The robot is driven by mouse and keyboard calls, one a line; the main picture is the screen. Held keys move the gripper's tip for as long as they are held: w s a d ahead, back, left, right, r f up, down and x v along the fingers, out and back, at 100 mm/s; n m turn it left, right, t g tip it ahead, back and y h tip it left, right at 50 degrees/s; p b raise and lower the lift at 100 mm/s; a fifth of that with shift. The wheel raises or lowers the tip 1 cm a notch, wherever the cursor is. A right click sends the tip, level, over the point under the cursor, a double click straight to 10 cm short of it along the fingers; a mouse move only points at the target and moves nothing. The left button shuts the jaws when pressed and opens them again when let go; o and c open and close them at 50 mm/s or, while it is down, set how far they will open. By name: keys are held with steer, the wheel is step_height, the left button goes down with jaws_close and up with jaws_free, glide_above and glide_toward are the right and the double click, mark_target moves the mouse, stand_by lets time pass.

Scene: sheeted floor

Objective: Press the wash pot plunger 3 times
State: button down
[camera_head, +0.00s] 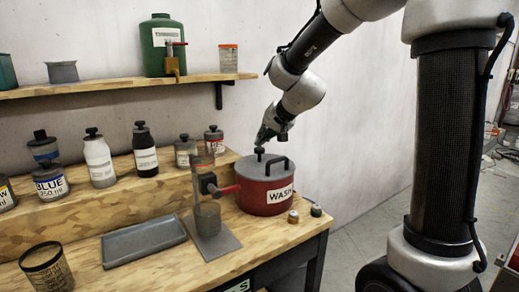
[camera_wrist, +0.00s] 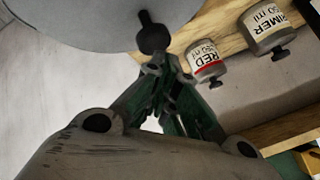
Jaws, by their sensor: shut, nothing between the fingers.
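The red wash pot (camera_head: 250,196) with a grey lid and a white WASH label stands at the right end of the bench. Its black plunger knob (camera_head: 259,151) rises from the lid beside a dark arched handle. My gripper (camera_head: 263,139) is shut and empty, pointing down just above the knob. In the wrist view, the green fingertips (camera_wrist: 166,66) are close to the round black plunger knob (camera_wrist: 153,39), with the grey lid (camera_wrist: 75,28) behind. I cannot tell whether the tips touch the knob.
A glass cup on a stand (camera_head: 208,220) with a red clamp is left of the pot. A grey tray (camera_head: 143,240), a dark cup (camera_head: 47,267) and several labelled bottles are farther left. A shelf (camera_head: 120,86) runs above.

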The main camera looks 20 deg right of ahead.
steer(key=shift+f, duration=1.15)
stand_by(0.7)
stand_by(0.3)
steer(key=shift+r, duration=1.65)
steer(key=shift+r, duration=2.5)
steer(key=s+d+f+n+g+h, duration=0.1)
steer(key=s+d, duration=0.3)
steer(key=s, duration=0.7)
steer(key=s+d+f+n+g+h, duration=0.1)
steer(key=s+d+f, duration=0.2)
steer(key=s, duration=0.9)
steer(key=s+d+f+n+g+h, duration=0.1)
steer(key=s+d+n+g, duration=0.1)
steer(key=s+d, duration=0.5)
steer(key=s, duration=0.4)
steer(key=shift+s+f+h, duration=0.25)
steer(key=shift+f+h, duration=0.15)
